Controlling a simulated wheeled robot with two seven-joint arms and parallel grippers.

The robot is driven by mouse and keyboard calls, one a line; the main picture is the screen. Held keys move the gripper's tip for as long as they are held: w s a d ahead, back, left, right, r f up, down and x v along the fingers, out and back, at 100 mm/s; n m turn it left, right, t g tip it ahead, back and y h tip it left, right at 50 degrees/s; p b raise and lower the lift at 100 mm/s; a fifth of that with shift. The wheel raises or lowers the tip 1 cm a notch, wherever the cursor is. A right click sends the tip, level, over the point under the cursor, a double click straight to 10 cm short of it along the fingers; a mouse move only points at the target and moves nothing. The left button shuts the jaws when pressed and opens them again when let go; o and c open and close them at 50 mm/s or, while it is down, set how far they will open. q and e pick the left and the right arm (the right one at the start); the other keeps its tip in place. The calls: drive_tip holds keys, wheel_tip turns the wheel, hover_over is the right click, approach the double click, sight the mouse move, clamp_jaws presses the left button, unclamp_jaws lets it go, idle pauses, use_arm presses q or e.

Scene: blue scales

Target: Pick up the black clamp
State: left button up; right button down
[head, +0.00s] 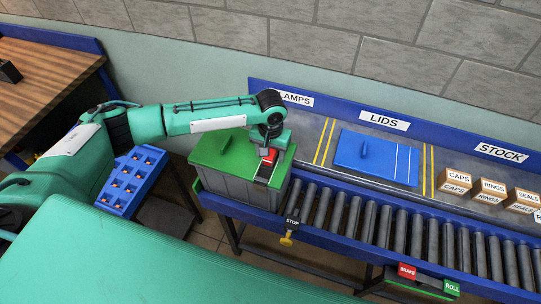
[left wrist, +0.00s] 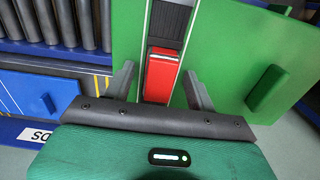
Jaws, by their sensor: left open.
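A grey crate (head: 240,190) with green lid panels (head: 222,150) stands at the left end of the roller conveyor. A red block (head: 270,155) sits in the dark gap between the panels; in the left wrist view the red block (left wrist: 161,78) lies between my fingers. A dark piece (left wrist: 172,18) shows beyond it in the gap; I cannot tell whether it is the black clamp. My left gripper (head: 266,150) points down over the crate, open, one finger on each side of the red block. Contact cannot be told. My right gripper is not in view.
A blue lid (head: 375,152) lies on the shelf behind the rollers (head: 400,218), beside small labelled boxes (head: 456,183). A blue compartment tray (head: 132,180) stands left of the crate. A STOP lever (head: 288,236) hangs at the conveyor's front edge. The rollers right of the crate are clear.

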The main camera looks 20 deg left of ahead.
use_arm(q)
drive_tip(key=c, duration=1)
drive_tip(key=shift+c, duration=0.8)
drive_tip(key=shift+r, duration=0.1)
